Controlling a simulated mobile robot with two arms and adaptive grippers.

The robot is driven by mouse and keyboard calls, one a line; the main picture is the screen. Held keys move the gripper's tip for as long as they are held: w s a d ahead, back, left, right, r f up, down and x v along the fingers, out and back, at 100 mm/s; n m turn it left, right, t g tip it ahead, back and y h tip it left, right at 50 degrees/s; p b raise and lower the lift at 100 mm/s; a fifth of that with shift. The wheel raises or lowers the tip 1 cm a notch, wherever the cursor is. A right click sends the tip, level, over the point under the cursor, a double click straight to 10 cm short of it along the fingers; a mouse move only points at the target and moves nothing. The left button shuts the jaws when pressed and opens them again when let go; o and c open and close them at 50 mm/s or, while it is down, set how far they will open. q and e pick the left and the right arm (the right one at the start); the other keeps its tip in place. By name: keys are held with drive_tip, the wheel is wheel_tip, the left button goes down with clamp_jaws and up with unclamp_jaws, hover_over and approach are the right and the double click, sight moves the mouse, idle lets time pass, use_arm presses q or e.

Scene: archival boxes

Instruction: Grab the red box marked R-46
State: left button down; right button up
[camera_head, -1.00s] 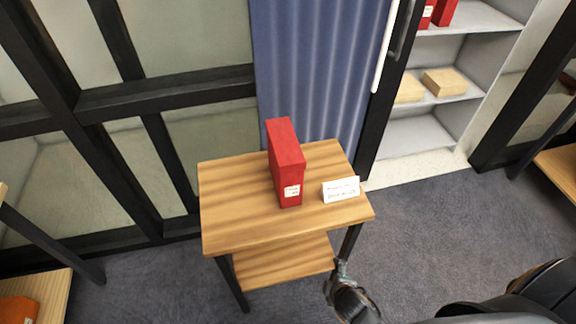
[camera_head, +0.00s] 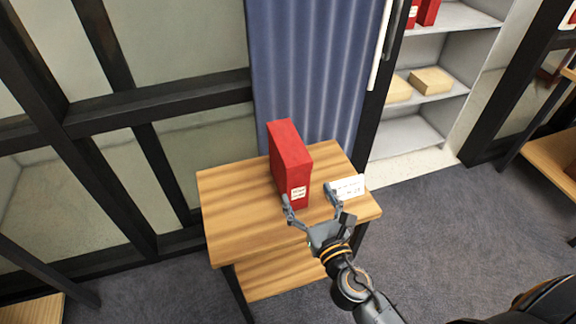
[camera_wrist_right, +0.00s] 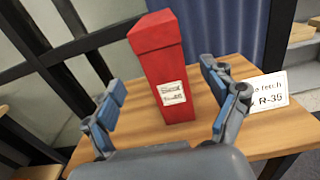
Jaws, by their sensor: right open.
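A tall red box (camera_head: 291,158) stands upright on a small wooden table (camera_head: 235,215). A white label is on its narrow front face, its text too blurred to read. My right gripper (camera_head: 310,196) is open and empty, just in front of the box's label side, its fingertips pointing at the box. In the right wrist view the red box (camera_wrist_right: 163,80) stands between and beyond the two spread fingers. A white card (camera_wrist_right: 268,91) stands right of the box; its partly hidden text appears to end in R-36. My left gripper is not in view.
A grey shelf unit (camera_head: 415,135) at the back right holds red boxes (camera_head: 424,12) above and tan boxes (camera_head: 430,81) below. A blue corrugated panel (camera_head: 305,70) stands behind the table. Another wooden surface (camera_head: 553,160) is at the far right.

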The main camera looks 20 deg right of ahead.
sight(299, 177)
drive_tip(key=w+p, duration=0.1)
drive_tip(key=w, duration=0.5)
drive_tip(key=shift+w+a, duration=0.1)
drive_tip(key=shift+w, duration=0.25)
drive_tip(key=w+p, duration=0.1)
drive_tip(key=w, duration=0.5)
drive_tip(key=shift+w+f, duration=0.1)
drive_tip(key=c, duration=1.4)
drive_tip(key=shift+c, duration=0.3)
